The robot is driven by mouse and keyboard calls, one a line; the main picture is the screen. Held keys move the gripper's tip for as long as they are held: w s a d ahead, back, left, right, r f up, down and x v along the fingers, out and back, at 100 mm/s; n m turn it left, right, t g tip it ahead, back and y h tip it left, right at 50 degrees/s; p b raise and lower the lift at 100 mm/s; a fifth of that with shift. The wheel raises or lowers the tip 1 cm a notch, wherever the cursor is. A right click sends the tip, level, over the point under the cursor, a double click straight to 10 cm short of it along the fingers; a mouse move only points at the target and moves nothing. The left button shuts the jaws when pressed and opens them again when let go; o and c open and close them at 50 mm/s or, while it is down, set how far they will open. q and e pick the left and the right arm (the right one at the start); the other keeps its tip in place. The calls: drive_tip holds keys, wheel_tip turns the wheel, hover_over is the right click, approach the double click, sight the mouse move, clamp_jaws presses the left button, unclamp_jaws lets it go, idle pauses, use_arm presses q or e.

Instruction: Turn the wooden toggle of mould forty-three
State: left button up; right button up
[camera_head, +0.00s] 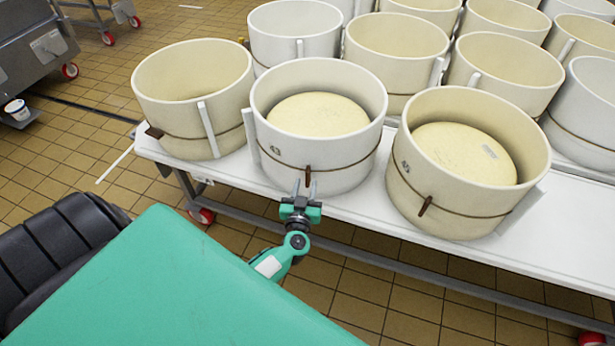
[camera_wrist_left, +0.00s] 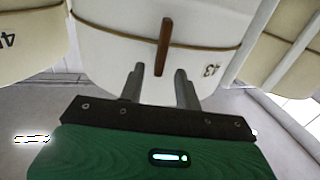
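Mould 43 (camera_head: 325,149) is a round white mould with a pale cheese inside, standing at the front edge of the white table. A brown cord runs around it, and its wooden toggle (camera_head: 308,175) hangs upright on the front. My left gripper (camera_head: 304,188) is in front of the toggle with its fingers pointing at the mould. In the left wrist view, the toggle (camera_wrist_left: 163,46) shows beyond and between the two spread fingertips of the left gripper (camera_wrist_left: 160,77), with the number 43 beside it. The fingers are open and do not visibly hold it. My right gripper is out of view.
A cream mould with a cheese and its own toggle (camera_head: 426,205) stands close on the right, and an empty-looking cream mould (camera_head: 180,122) on the left. More moulds fill the table (camera_head: 557,225) behind. A grey steel unit (camera_head: 35,60) stands far left.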

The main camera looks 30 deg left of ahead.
sight(307, 177)
use_arm(q)
drive_tip(key=shift+x, duration=2.1)
clamp_jaws()
